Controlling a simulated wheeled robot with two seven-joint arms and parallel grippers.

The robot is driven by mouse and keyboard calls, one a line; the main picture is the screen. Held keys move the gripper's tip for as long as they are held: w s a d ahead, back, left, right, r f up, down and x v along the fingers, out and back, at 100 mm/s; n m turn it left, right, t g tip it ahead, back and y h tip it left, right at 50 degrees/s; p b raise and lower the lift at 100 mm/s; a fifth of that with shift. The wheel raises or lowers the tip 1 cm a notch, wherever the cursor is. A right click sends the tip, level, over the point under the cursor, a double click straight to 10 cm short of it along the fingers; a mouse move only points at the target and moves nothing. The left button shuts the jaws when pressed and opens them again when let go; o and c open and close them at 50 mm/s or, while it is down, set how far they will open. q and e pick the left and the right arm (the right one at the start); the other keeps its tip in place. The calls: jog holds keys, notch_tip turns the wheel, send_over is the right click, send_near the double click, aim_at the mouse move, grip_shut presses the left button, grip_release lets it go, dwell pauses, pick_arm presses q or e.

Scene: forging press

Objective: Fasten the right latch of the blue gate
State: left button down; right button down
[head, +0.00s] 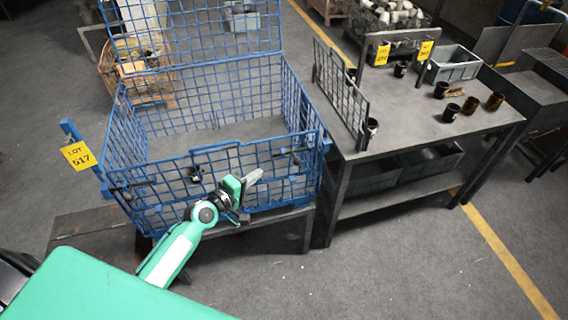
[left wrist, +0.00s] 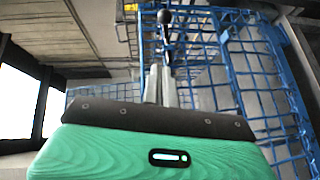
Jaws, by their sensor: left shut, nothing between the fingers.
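The blue gate (head: 220,160) is the mesh front panel of a blue wire cage and stands upright across its front. The right latch (head: 295,159), with a dark knob, is near the gate's right end. Its exact position is too small to tell. My left gripper (head: 253,178) is in front of the gate, left of and slightly below that latch, with its fingers shut and empty. In the left wrist view, a black ball knob on a rod (left wrist: 164,17) stands just beyond the shut fingertips (left wrist: 160,72); contact is unclear. My right gripper is not in view.
The blue cage (head: 112,130) stands on a dark low stand (head: 305,228), with a yellow lot sign (head: 78,155) at its left. A grey workbench (head: 420,125) with dark cups and a wire rack (head: 340,90) is close on the right. Floor in front is clear.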

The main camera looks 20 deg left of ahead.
aim_at(297, 161)
pick_arm(q)
jog(key=w+d, duration=0.2)
jog(key=w+d+f+p, duration=0.1)
jog(key=w+d, duration=0.1)
jog(key=w, duration=0.1)
jog(key=w+d+p, duration=0.1)
jog(key=w+d, duration=0.1)
jog(key=w, duration=0.1)
jog(key=shift+w+d+f, duration=0.2)
jog(key=shift+f, duration=0.2)
jog(key=w+d, duration=0.2)
jog(key=d, duration=0.1)
jog(key=shift+w+d+r+p, duration=0.1)
jog(key=shift+w+d+p, duration=0.2)
jog(key=shift+p, duration=0.1)
jog(key=shift+s, duration=0.1)
jog(key=shift+a, duration=0.1)
